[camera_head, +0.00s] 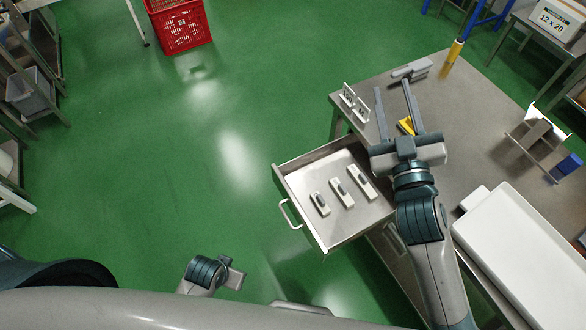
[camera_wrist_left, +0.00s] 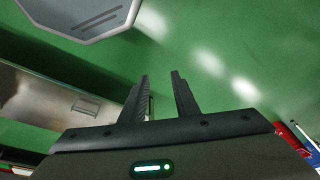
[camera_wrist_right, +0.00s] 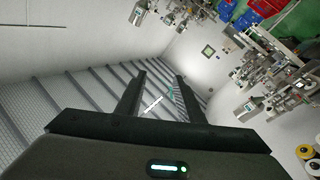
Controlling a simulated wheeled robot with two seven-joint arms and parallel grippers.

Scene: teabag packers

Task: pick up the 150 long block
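Three pale blocks with dark pieces on top lie side by side in an open metal drawer (camera_head: 290,180). They are the left block (camera_head: 315,197), the middle block (camera_head: 337,186) and the right block (camera_head: 356,174), which looks longest. No length marking is readable. My right gripper (camera_head: 395,100) is open and empty, beyond the drawer and over the table's left part; its fingers also show apart in the right wrist view (camera_wrist_right: 158,92), which faces walls and equipment. My left gripper (camera_head: 234,275) is low, left of the drawer; its open, empty fingers show in the left wrist view (camera_wrist_left: 162,95).
The metal table (camera_head: 465,120) carries two upright white holders (camera_head: 354,103), a yellow item (camera_head: 406,126) partly behind my right gripper, a rack with a blue box (camera_head: 567,166) and a white tray (camera_head: 530,255). A red basket (camera_head: 182,27) stands far off. Green floor left of the drawer is clear.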

